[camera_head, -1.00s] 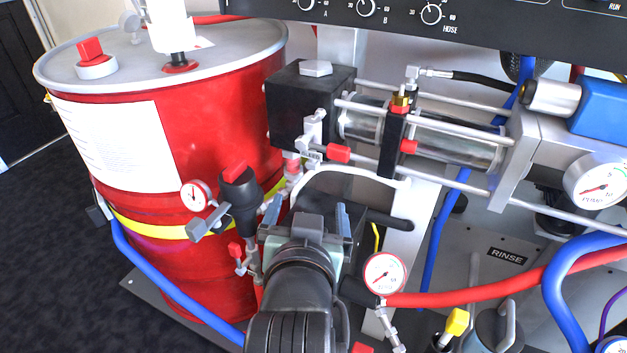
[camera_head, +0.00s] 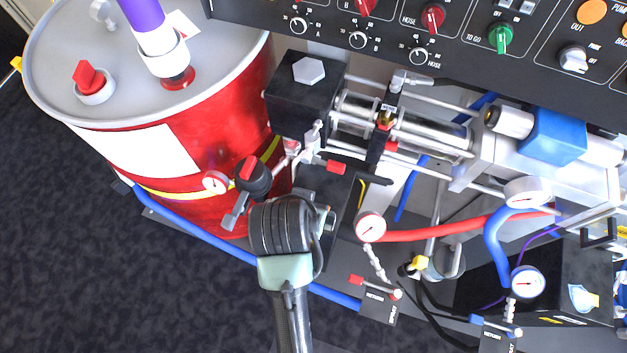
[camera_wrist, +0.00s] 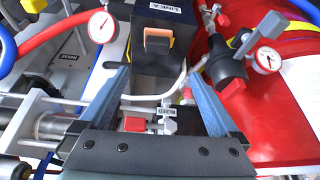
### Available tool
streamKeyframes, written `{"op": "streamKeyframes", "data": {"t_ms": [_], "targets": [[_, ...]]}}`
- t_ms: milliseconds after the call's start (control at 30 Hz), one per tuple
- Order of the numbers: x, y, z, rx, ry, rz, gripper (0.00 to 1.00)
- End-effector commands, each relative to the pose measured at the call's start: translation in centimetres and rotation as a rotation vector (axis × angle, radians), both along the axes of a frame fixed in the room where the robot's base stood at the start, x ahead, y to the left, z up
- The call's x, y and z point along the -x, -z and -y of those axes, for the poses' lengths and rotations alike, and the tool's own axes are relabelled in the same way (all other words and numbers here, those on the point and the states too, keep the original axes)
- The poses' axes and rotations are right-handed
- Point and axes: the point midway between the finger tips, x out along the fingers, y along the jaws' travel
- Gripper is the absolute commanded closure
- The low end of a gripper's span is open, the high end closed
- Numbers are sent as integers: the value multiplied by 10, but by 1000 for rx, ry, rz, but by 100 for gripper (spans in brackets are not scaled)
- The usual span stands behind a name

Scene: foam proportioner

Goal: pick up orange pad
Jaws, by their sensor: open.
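My gripper (camera_wrist: 156,74) is open in the wrist view, with one blue finger to each side of the picture's middle. The pad lies ahead of the fingertips, roughly between their lines, and nothing is held. In the head view my arm covers part of the black box (camera_head: 322,190), and I cannot make out the pad or the fingers there.
A pump cylinder (camera_head: 430,133) and the control panel (camera_head: 470,45) lie above and right. Red and blue hoses and gauges (camera_head: 370,227) crowd the right. In the wrist view, a white curved tube (camera_wrist: 155,97) crosses between the fingers.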

Motion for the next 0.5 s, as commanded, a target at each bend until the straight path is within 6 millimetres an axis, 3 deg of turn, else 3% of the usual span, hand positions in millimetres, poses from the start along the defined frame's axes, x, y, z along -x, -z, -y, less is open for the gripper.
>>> {"op": "streamKeyframes", "data": {"t_ms": [167, 500], "targets": [[6, 3, 1, 4, 6, -33, 3], [-16, 58, 7, 3, 6, -32, 3]]}}
